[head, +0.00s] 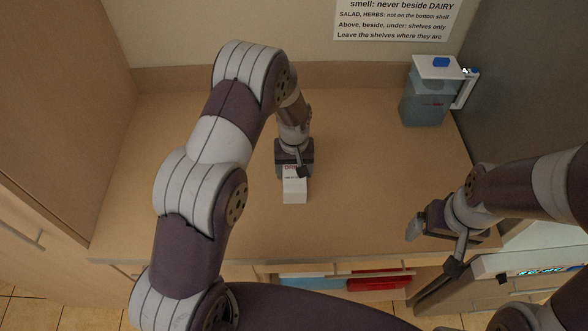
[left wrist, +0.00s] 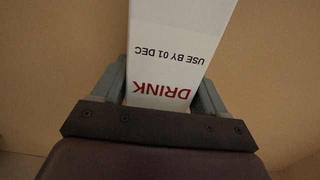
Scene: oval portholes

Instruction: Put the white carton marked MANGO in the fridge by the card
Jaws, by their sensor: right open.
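A white carton (head: 294,190) is on or just above the wooden counter, below my left gripper (head: 294,168) in the head view. In the left wrist view the carton (left wrist: 175,50) fills the space between the two fingers, which press along its sides. Its visible face reads DRINK in red and USE BY 01 DEC; the word MANGO cannot be read here. My right gripper (head: 434,248) is open and empty by the counter's front right edge. A white card (head: 395,18) on the back wall is partly cut off; it has lines about DAIRY, salad, herbs and shelves. The fridge interior is not visible.
A blue-grey, white-lidded jug (head: 427,92) stands at the counter's back right. Blue (head: 311,282) and red (head: 380,280) things show below the counter's front edge. A white unit with a lit display (head: 540,262) is at lower right. Much of the counter (head: 370,160) is clear.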

